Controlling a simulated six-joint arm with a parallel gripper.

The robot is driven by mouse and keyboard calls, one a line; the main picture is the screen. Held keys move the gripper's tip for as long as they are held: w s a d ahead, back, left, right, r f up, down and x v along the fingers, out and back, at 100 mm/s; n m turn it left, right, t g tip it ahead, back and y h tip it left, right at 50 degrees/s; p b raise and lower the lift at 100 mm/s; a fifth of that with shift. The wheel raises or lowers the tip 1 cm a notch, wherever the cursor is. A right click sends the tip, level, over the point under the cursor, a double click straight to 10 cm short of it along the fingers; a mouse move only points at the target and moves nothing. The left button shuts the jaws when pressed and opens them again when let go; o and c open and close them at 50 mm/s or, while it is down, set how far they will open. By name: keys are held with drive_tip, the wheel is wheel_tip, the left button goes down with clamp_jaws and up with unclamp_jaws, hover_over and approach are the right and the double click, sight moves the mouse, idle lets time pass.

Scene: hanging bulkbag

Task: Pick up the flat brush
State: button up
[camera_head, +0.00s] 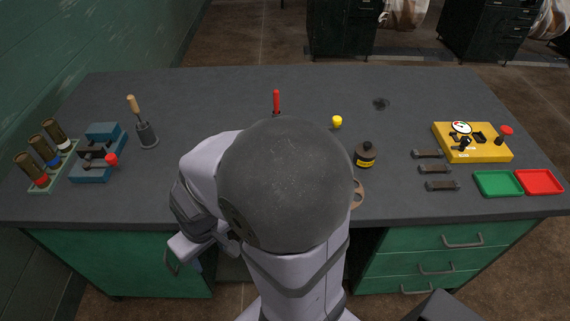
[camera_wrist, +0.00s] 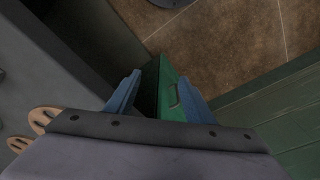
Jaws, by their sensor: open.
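I cannot pick out the flat brush for certain. A wooden handle (camera_head: 133,104) stands tilted in a dark cup (camera_head: 147,135) at the left of the bench; whether it belongs to the flat brush I cannot tell. A red-handled tool (camera_head: 276,101) lies behind my arm, its lower part hidden. My gripper (camera_wrist: 160,97) is open, with two blue fingers apart and nothing between them. It is by the bench's front edge, over a green cabinet front and the brown floor, well away from the cup. My arm hides the middle of the bench.
Tubes in a green rack (camera_head: 40,178) and a blue vise-like fixture (camera_head: 91,171) stand left. The back left of the bench is clear.

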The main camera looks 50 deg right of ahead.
drive_tip(key=w+d+r+n+h+p, duration=0.1)
drive_tip(key=d+r+p, duration=0.2)
drive_tip(key=r+p, duration=0.3)
drive_tip(key=w+d+r+n+p, duration=0.2)
drive_tip(key=d+r+p, duration=0.1)
drive_tip(key=r+p, duration=0.35)
drive_tip(key=d+n+g, duration=0.1)
drive_tip(key=d+n, duration=0.1)
drive_tip(key=d, duration=0.3)
drive_tip(key=s+d+n+g+h, duration=0.1)
drive_tip(key=d+g, duration=0.1)
drive_tip(key=d, duration=0.3)
drive_tip(key=s+d+n+g+h, duration=0.1)
drive_tip(key=d+n, duration=0.1)
drive_tip(key=d, duration=0.2)
drive_tip(key=shift+s+d+r+n+g+b, duration=0.1)
drive_tip(key=shift+s+d+n+g+b, duration=0.2)
drive_tip(key=shift+d+b, duration=0.1)
drive_tip(key=shift+s+d, duration=0.1)
drive_tip(key=shift+d, duration=0.3)
drive_tip(key=shift+p+x, duration=0.6)
drive_tip(key=shift+x, duration=3)
drive_tip(key=shift+d, duration=0.1)
drive_tip(key=c, duration=1.1)
